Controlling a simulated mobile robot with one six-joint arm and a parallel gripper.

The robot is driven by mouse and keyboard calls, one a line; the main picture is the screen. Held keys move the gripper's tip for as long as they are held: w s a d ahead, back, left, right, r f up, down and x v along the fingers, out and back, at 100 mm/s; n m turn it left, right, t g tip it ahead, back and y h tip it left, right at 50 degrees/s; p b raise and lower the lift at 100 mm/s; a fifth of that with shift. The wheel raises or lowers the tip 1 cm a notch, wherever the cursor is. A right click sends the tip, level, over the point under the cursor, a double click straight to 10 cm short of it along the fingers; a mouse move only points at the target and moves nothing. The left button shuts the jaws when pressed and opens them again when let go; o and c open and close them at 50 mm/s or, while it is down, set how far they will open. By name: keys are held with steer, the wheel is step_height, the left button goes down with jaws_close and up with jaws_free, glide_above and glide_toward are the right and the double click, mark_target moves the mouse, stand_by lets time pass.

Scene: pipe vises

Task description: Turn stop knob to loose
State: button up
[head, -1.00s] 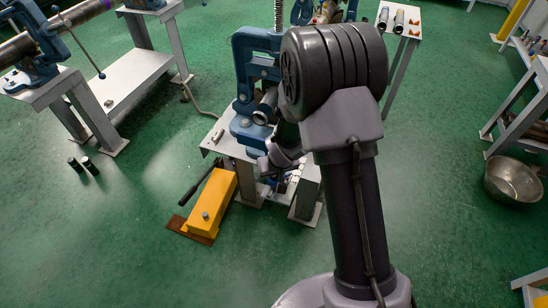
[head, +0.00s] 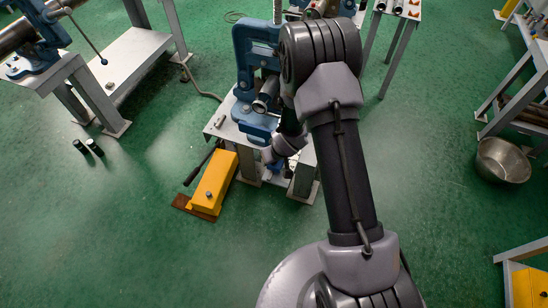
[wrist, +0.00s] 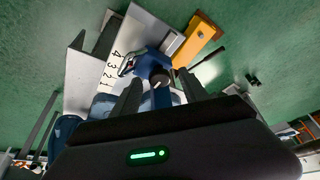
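A blue vise (head: 258,75) stands on a small grey stand at the centre of the head view. In the wrist view, a round blue part with a dark centre and a pale mark (wrist: 160,80) looks like the stop knob. Beside it a pale plate (wrist: 113,68) carries the digits 1 to 4. My gripper (wrist: 160,92) is open, its two dark fingers apart on either side of the line to the knob. Contact cannot be told. In the head view my arm covers part of the vise, and my fingertips cannot be made out.
A yellow pedal unit (head: 214,185) with a black lever lies on the floor left of the stand. A grey bench (head: 120,70) is at left, a metal bowl (head: 502,161) at right. Two small dark cylinders (head: 88,147) stand on the floor.

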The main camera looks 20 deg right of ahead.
steer(key=p+v, duration=0.6)
steer(key=v, duration=1.1)
steer(key=shift+r+p, duration=0.25)
steer(key=shift+p, duration=0.1)
step_height(320, 180, up, 9)
steer(key=s+d+m+h+b, duration=0.2)
steer(key=m+b, duration=0.1)
steer(key=b, duration=0.4)
steer(key=s+a+r+m+y+b, duration=0.1)
steer(key=s+a+r+b, duration=0.2)
steer(key=s, duration=0.5)
steer(key=s+a+r+m+t+y+b, duration=0.1)
steer(key=s+a+b, duration=0.3)
steer(key=s, duration=0.5)
steer(key=shift+a+r+m+y, duration=0.4)
steer(key=shift+r+m+y, duration=0.25)
steer(key=shift+r, duration=0.25)
